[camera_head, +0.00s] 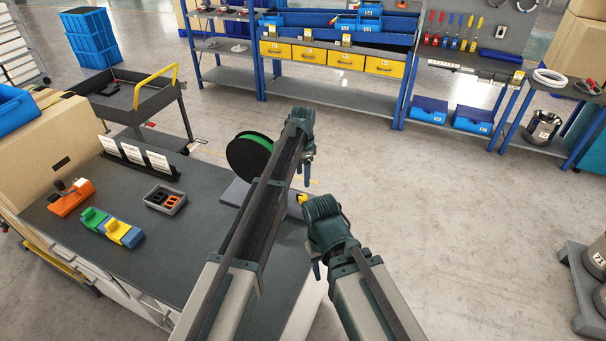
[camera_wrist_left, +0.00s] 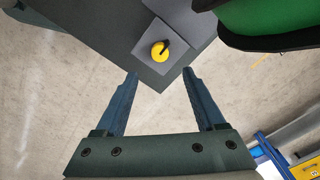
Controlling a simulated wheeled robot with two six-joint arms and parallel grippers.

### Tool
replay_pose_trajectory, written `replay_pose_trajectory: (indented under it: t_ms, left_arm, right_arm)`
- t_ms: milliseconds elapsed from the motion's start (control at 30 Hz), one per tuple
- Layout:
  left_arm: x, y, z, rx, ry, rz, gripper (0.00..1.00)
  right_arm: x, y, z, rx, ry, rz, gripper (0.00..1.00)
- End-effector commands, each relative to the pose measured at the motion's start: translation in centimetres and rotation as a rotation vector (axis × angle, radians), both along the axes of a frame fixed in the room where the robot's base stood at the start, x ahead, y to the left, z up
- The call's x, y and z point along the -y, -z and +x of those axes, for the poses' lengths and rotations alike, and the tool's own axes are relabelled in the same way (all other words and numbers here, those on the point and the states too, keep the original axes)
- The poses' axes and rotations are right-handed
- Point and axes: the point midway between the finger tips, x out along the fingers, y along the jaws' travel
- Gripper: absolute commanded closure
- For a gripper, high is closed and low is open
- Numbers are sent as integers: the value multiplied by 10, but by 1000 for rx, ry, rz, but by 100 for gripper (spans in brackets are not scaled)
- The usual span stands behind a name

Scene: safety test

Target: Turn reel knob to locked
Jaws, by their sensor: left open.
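The reel (camera_head: 266,142) has a green drum and black flanges. It stands at the right end of the dark bench, and its edge fills the top right of the left wrist view (camera_wrist_left: 268,18). The yellow round knob (camera_wrist_left: 157,52) sits on a grey plate (camera_wrist_left: 152,28) near the bench corner, with a dark piece across it. In the head view the knob (camera_head: 301,198) shows partly between my arms. My left gripper (camera_wrist_left: 161,73) is open and empty, its fingertips apart with the knob just beyond them. My right gripper (camera_head: 318,262) is mostly hidden by its own wrist.
The bench (camera_head: 105,235) also holds an orange tool (camera_head: 71,199), green, yellow and blue blocks (camera_head: 113,228), a grey tray (camera_head: 165,201) and a sign stand (camera_head: 138,160). A black cart (camera_head: 130,98) stands behind.

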Motion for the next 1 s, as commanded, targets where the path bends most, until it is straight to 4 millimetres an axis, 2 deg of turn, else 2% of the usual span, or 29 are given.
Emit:
replay_pose_trajectory:
  t_ms: [33,200,800,900,967,1000]
  left_arm:
    - [0,-16,0,0,0,0,29]
    - [0,-32,0,0,0,0,29]
    - [-1,-35,-1,0,-3,0,29]
    - [-12,-35,-16,2,-46,0,29]
    - [-25,-35,-34,6,-108,-2,29]
    - [-36,-35,-50,10,-163,-3,29]
  right_arm:
    - [0,-16,0,0,0,0,50]
    - [0,-33,0,0,0,0,50]
    - [0,-35,0,0,1,0,50]
    - [0,-35,0,0,1,0,50]
    - [0,-35,0,0,1,0,50]
    - [0,-35,0,0,1,0,50]
